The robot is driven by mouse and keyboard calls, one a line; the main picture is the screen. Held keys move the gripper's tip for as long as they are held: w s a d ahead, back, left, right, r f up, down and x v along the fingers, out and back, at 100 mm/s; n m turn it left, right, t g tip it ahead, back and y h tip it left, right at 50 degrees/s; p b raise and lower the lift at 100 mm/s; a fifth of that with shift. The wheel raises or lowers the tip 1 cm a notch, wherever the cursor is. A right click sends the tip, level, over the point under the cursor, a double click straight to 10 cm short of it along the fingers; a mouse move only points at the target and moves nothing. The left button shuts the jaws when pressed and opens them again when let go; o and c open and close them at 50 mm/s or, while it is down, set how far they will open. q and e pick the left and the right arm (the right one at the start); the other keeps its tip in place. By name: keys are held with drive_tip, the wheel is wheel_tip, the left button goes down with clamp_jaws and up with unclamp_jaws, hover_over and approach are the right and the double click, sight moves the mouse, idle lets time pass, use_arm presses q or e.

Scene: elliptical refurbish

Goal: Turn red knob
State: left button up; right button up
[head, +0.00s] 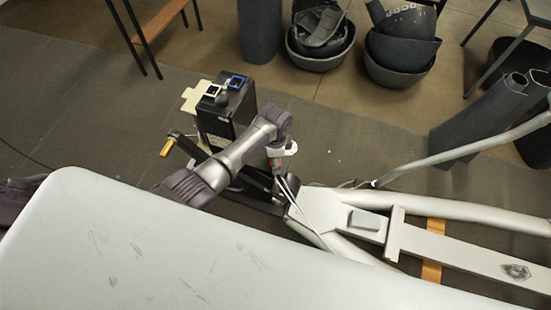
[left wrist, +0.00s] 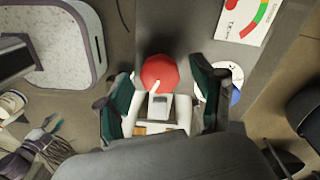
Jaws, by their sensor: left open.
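The red knob (left wrist: 160,73) is a faceted red cap in the left wrist view. It lies between and slightly beyond the two fingertips of my left gripper (left wrist: 163,88). The fingers are open and stand to either side of the knob, with a gap visible on both sides. In the head view, my left gripper (head: 281,152) is at the end of my arm, over the elliptical's frame (head: 318,210). A small red patch shows there, but I cannot tell whether it is the knob.
A large white scratched surface (head: 150,250) fills the lower left of the head view. A black box (head: 228,110) stands behind my arm. Dark bins (head: 320,35) and rolled mats (head: 495,115) stand farther back.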

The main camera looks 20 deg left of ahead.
use_arm(q)
drive_tip(key=c, duration=1.2)
drive_tip(key=shift+o, duration=0.2)
drive_tip(key=shift+r+m, duration=0.1)
drive_tip(key=shift+m, duration=0.2)
drive_tip(key=m+p, duration=0.1)
drive_tip(key=m, duration=0.1)
drive_tip(key=shift+m, duration=0.3)
drive_tip(key=m, duration=0.3)
drive_tip(key=shift+m, duration=0.4)
drive_tip(key=m, duration=0.3)
drive_tip(key=shift+m, duration=0.3)
drive_tip(key=shift+m+b, duration=0.4)
drive_tip(key=shift+m, duration=1.6)
